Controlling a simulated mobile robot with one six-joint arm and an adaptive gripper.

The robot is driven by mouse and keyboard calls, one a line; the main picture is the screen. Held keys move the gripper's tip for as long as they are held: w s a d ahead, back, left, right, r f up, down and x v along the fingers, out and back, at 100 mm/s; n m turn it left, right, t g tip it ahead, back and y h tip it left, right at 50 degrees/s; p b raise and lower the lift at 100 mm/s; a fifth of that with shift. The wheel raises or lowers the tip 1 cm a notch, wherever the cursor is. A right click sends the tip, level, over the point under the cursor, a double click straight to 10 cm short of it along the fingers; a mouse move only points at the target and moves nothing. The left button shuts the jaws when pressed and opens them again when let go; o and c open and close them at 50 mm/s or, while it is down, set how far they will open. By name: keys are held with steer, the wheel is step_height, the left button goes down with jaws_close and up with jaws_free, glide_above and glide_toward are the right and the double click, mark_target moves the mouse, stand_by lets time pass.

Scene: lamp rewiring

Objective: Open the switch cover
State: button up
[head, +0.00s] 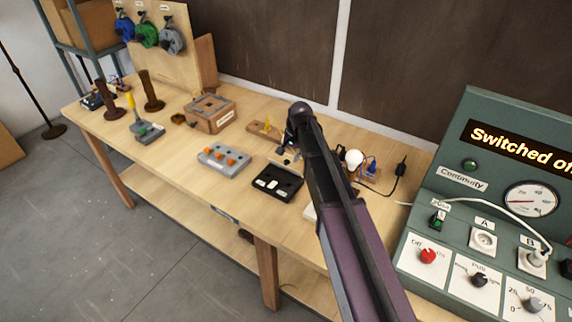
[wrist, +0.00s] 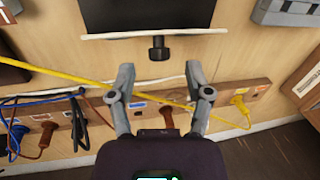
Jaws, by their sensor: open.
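In the wrist view, a dark flat panel (wrist: 148,15) with a pale edge lies at the top, cut off by the frame. A short black knob (wrist: 158,48) sticks out beside that edge; it looks like part of the switch cover, but I cannot tell for sure. My gripper (wrist: 159,72) is open and empty, its two fingers spread either side of the knob's line and a little short of it in the picture. In the head view, my arm hides the gripper and most of this spot; a pale corner (head: 310,212) shows beside the arm.
A yellow cable (wrist: 70,75) crosses the wrist view behind the fingers. A wooden strip (wrist: 60,125) with plugs and cords lies beyond. In the head view, a black tray (head: 277,182) and grey block (head: 222,159) stand left of my arm, a green console (head: 470,190) right.

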mark_target(286, 160)
steer(key=shift+b+x, duration=1.15)
steer(key=shift+x, duration=0.35)
jaws_close()
steer(key=shift+a, duration=0.3)
steer(key=shift+d, duration=0.25)
